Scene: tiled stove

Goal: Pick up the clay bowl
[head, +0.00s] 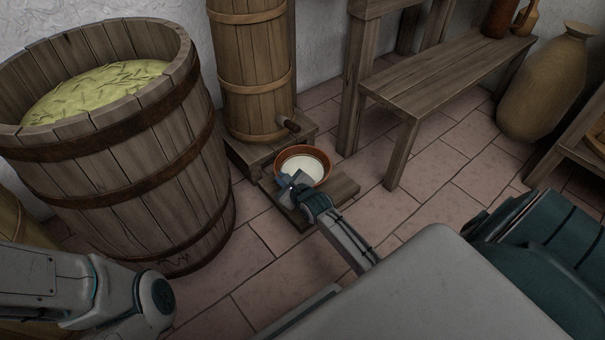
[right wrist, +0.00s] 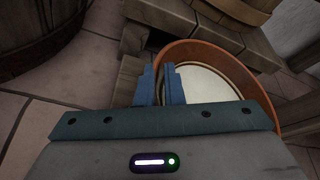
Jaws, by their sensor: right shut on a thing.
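The clay bowl (head: 319,157) is reddish brown with white liquid inside, and it looks upright. It is just in front of the spigot of a tall barrel, over a low wooden board (head: 343,187); I cannot tell if it touches the board. My right gripper (head: 290,186) is at the near left side of the bowl, shut on its rim. In the right wrist view, the two fingers (right wrist: 166,84) pinch the left part of the bowl (right wrist: 243,60), and the gripper body hides its near side. My left arm shows at the lower left, but its gripper is not in view.
A big wooden tub (head: 150,170) with green contents stands at left. The tall barrel (head: 250,75) with its wooden spigot (head: 291,125) is behind the bowl. A wooden bench (head: 440,75) and a large clay jar (head: 548,85) stand at right. Tiled floor (head: 400,205) is free between bowl and bench.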

